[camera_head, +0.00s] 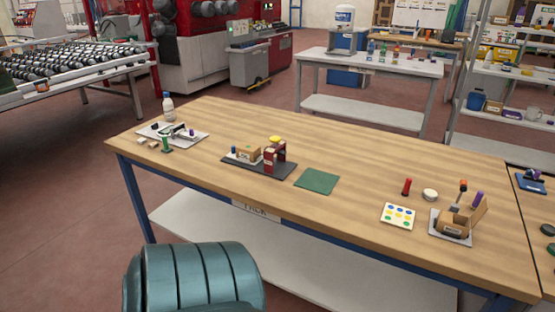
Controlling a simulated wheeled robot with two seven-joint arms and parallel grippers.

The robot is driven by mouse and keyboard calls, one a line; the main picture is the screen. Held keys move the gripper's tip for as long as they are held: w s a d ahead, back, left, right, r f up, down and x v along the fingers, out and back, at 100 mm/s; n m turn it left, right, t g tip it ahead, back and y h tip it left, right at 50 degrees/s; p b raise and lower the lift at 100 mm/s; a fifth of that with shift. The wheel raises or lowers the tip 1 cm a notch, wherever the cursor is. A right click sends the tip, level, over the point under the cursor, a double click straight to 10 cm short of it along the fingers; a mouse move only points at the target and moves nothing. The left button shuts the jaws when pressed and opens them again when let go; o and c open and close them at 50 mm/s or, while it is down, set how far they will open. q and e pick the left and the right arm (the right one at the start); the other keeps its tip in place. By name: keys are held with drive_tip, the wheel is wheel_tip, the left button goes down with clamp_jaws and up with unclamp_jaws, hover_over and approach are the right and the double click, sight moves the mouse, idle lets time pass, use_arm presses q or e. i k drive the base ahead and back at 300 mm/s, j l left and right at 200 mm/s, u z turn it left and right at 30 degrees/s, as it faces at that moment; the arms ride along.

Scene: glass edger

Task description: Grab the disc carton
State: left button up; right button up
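A small open brown carton (451,226) with a raised flap sits on a light tray near the right end of the wooden table (350,155). A small brown box (247,154) with a coloured label stands on a dark tray (262,171) at the table's middle left. I cannot tell for sure which of these is the disc carton. A teal rounded part of my own body shows at the bottom, before the table's front edge. Neither of my grippers is in view.
A dark red block (270,160) stands beside the labelled box. A green mat (316,181), a card with coloured dots (398,215), a red piece (406,187) and a white round pot (430,195) lie rightward. A white bottle (168,107) stands at back left. The middle back is clear.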

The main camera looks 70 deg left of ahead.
sight(252, 157)
drive_tip(key=u, duration=2.35)
drive_tip(key=i+l, duration=1.05)
drive_tip(key=k+l+z, duration=0.05)
drive_tip(key=l, duration=0.05)
